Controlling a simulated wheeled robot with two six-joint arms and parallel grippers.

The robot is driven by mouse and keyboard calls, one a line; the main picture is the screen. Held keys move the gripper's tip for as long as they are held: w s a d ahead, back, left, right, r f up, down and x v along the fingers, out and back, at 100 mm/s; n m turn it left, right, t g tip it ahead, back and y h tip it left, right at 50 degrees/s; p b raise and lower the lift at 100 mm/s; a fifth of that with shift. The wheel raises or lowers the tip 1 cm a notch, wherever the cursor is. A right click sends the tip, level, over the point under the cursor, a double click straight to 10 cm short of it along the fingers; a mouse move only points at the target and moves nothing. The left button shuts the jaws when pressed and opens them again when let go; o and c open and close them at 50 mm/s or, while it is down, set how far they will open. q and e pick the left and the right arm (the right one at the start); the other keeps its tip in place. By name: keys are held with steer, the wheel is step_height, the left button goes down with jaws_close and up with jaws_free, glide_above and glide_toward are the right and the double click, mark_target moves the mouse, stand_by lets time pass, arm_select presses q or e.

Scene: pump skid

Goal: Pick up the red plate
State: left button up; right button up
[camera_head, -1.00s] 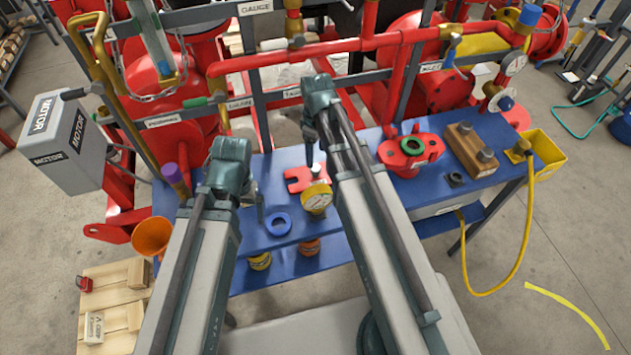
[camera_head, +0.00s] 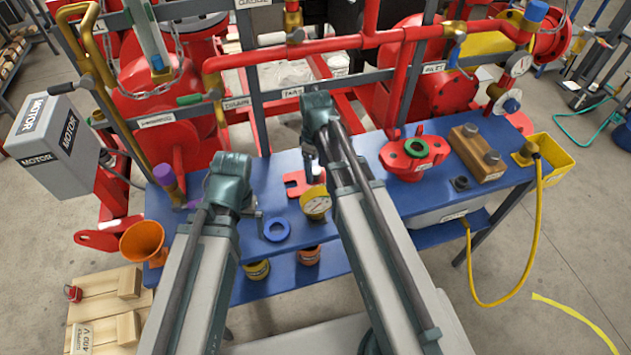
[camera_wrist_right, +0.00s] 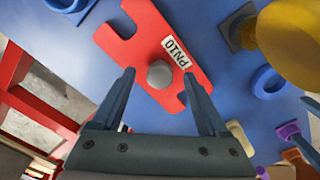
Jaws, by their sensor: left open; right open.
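The red plate (camera_head: 297,183) lies on the blue bench, partly hidden behind my right arm in the head view. In the right wrist view the red plate (camera_wrist_right: 140,25) is a flat slab with notches, a "PN10" label and a round grey knob (camera_wrist_right: 160,74) in its middle. My right gripper (camera_head: 309,152) is over the plate. In the wrist view its open fingers (camera_wrist_right: 158,72) appear on either side of the knob, with nothing held. My left gripper (camera_head: 256,212) is open and empty over the bench, left of the plate.
A red flanged part with a green ring (camera_head: 415,148) and a wooden block (camera_head: 476,150) are to the right. Red pipes (camera_head: 335,47) run behind the bench (camera_head: 365,222).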

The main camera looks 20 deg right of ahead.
jaws_close()
stand_by(1.3)
